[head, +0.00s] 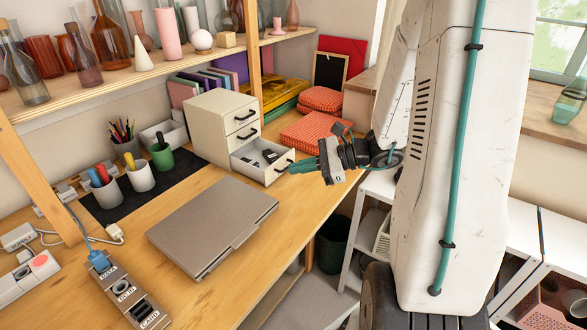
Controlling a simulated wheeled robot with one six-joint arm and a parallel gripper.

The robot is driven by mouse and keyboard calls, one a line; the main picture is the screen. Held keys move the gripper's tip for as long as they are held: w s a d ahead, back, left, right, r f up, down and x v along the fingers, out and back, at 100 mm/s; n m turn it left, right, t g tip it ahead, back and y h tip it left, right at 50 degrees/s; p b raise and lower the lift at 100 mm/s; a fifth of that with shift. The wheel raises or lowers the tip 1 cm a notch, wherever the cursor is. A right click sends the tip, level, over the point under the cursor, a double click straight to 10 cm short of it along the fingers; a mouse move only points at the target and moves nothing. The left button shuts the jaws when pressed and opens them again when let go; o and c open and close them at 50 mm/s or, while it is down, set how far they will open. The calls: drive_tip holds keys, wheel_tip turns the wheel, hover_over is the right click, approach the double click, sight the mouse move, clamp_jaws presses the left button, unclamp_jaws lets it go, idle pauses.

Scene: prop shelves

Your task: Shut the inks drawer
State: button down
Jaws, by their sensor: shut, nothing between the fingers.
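A small cream drawer unit (207,122) stands on the wooden desk, with three drawers and black handles. Its bottom drawer (262,160) is pulled out, and dark items show inside it. The two upper drawers are shut. No label that reads inks can be made out. My gripper (292,167) is at the right of the open drawer, close to its front and handle. The fingers point left towards the drawer front. I cannot tell whether they touch it. The fingers are shut and hold nothing.
A grey closed laptop (212,225) lies in front of the drawer unit. Pen cups (140,175) stand on a dark mat at the left. Red patterned folded cloths (315,132) lie behind my gripper. A shelf (120,85) with bottles hangs above. The desk's right front is clear.

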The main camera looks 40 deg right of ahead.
drive_tip(key=d+f+m+t+h, duration=0.1)
drive_tip(key=d+f+m, duration=0.2)
drive_tip(key=d, duration=0.1)
drive_tip(key=d+f+m+t+h, duration=0.2)
drive_tip(key=d+f+m, duration=0.1)
drive_tip(key=d, duration=0.1)
drive_tip(key=d+f+m+t+h, duration=0.2)
drive_tip(key=d+f+m, duration=0.1)
drive_tip(key=d, duration=0.2)
drive_tip(key=shift+w+d, duration=0.1)
drive_tip(key=shift+w, duration=0.2)
drive_tip(key=shift+w+f+m+t+h, duration=0.2)
drive_tip(key=shift+w+m+t+h, duration=0.05)
drive_tip(key=shift+m+t+h, duration=0.05)
drive_tip(key=x, duration=1.3)
drive_tip(key=shift+w, duration=0.1)
